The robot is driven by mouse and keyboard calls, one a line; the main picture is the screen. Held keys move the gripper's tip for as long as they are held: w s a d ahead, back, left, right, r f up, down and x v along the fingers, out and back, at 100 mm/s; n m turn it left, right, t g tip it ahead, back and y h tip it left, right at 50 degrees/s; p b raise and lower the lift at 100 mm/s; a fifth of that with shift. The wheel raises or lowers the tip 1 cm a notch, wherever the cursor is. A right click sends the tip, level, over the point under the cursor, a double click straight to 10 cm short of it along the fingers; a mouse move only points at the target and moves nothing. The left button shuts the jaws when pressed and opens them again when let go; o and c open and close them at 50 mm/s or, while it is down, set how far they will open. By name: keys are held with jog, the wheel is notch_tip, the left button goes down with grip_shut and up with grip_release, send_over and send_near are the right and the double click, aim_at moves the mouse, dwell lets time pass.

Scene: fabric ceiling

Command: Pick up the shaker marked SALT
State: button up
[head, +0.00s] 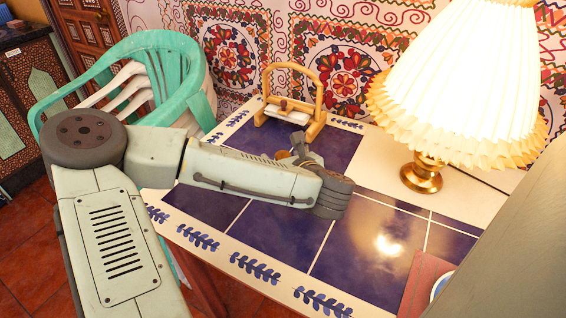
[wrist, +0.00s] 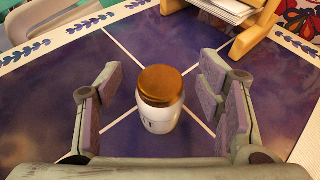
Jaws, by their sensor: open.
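A white shaker with a copper-brown lid (wrist: 161,86) stands upright on the blue tiled table in the wrist view. A dark mark, perhaps a letter T, shows low on its front; the rest of any word cannot be read. My gripper (wrist: 160,78) is open, with one finger on each side of the shaker and visible gaps between. In the head view my gripper (head: 301,147) is over the middle of the table. The wrist mostly covers the spot there, so the shaker is not clearly seen.
A wooden holder with white papers (head: 290,109) stands behind the gripper; it also shows at the top of the wrist view (wrist: 238,42). A lit lamp (head: 420,178) stands at the right. Green and white chairs (head: 150,80) are at the left.

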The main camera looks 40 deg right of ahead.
jog(key=shift+w, duration=0.1)
jog(key=c, duration=1.3)
